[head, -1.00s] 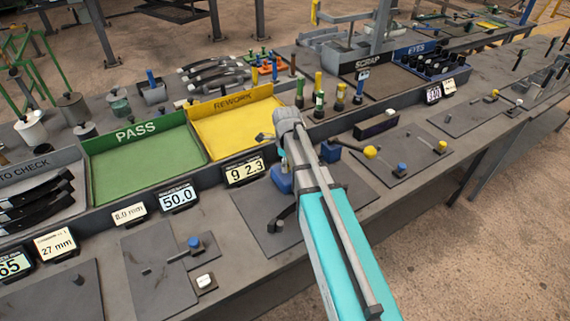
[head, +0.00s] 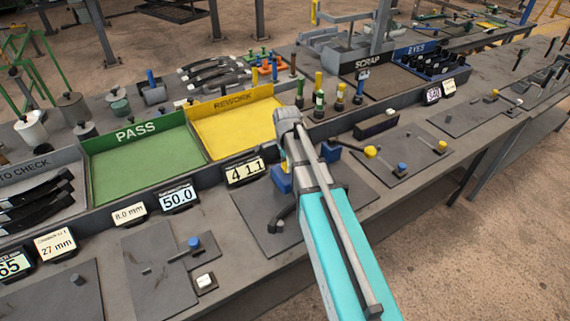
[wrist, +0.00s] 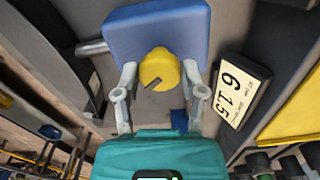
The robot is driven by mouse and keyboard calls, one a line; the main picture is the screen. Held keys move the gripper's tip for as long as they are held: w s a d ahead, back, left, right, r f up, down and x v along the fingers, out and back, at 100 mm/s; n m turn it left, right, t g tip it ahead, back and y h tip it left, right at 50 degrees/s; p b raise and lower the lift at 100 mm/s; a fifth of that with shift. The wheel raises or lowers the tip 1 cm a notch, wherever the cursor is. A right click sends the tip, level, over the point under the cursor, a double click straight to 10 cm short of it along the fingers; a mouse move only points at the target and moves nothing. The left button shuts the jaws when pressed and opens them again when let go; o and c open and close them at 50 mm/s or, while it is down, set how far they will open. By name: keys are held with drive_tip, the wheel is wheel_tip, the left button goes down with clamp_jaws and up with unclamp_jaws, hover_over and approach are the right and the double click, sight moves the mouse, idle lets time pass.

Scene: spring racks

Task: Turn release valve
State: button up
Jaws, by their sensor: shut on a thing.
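A yellow knob with a dark slot, the release valve (wrist: 157,66), sits at the front of a blue block (wrist: 187,31) in the wrist view. My gripper (wrist: 160,75) has one finger on each side of the knob and is shut on it. In the head view the blue block (head: 282,181) shows in part beside my arm. A display (head: 245,171) by the block reads about 4 1.1; in the wrist view the display (wrist: 241,92) reads about 6 1.5.
The green PASS tray (head: 145,157) and yellow REWORK tray (head: 238,122) lie behind the display. A black lever (head: 283,216) stands on the plate left of my arm. A plate with yellow and blue knobs (head: 371,151) is to the right. Small displays line the bench on the left.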

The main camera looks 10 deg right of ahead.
drive_tip(key=n, duration=0.5)
drive_tip(key=shift+s+n, duration=0.15)
drive_tip(key=shift+n, duration=0.15)
drive_tip(key=n, duration=0.4)
drive_tip(key=shift+n, duration=0.4)
drive_tip(key=o, duration=1.2)
drive_tip(key=shift+c, duration=0.2)
